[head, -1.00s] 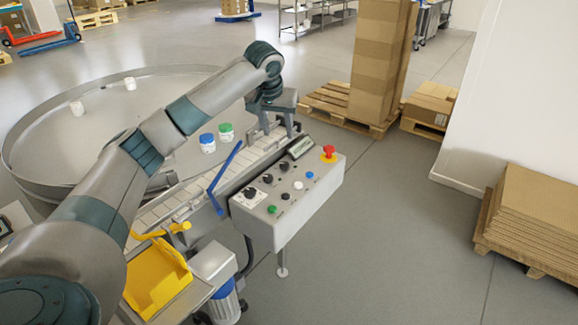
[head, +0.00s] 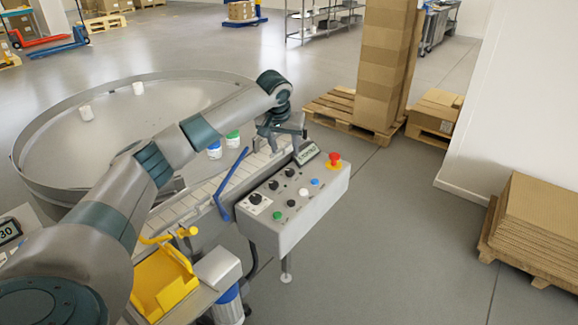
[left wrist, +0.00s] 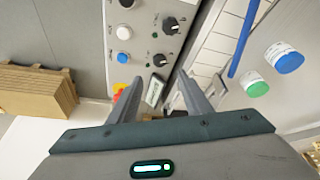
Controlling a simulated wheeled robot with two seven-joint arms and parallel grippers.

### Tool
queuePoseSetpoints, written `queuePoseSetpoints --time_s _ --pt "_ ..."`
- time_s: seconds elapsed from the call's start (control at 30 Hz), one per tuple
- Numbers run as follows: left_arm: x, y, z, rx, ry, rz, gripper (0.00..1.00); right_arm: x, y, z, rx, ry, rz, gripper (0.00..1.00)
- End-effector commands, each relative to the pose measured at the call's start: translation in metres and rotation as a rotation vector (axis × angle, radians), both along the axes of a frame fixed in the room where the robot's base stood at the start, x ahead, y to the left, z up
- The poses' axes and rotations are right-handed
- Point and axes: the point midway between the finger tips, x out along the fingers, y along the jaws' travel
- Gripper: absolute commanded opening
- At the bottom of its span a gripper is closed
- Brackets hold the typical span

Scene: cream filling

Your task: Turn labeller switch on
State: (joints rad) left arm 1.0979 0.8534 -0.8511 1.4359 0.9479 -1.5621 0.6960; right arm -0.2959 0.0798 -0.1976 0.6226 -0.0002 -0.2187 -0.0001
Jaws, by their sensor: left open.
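The control panel (head: 305,205) is a grey box on the conveyor's side. It carries several black rotary switches, one of them on a white plate (head: 255,199), and white, blue and green buttons. A small display (head: 307,154) and a red emergency stop (head: 333,159) are at its far end. My left gripper (head: 284,143) is open and empty above the conveyor, beside the display. In the left wrist view, the open fingers (left wrist: 159,78) frame the display, with black rotary switches (left wrist: 171,25) beyond. Which switch is the labeller's cannot be read. My right gripper is not in view.
A blue guide bar (head: 234,183) rises beside the panel. White jars with blue (head: 214,150) and green (head: 233,139) lids stand near the belt. A round table (head: 50,115) is at left, a yellow bin (head: 163,280) in front.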

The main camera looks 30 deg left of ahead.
Motion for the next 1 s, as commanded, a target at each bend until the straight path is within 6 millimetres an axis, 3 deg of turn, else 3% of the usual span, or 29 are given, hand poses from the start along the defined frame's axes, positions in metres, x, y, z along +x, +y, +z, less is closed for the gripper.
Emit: queuePoseSetpoints --time_s 0.17,0.53,0.73,1.0 --pt "0.011 0.003 -0.03 -0.001 0.003 -0.001 0.45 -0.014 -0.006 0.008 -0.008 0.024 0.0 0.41" --pt "0.034 0.011 -0.087 0.0 0.002 0.0 0.45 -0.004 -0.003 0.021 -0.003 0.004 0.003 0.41" --pt "0.04 0.013 -0.103 0.0 0.001 0.0 0.45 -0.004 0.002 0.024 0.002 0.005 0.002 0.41" --pt "0.042 0.013 -0.108 0.0 0.0 -0.001 0.45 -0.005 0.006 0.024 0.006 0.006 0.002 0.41"
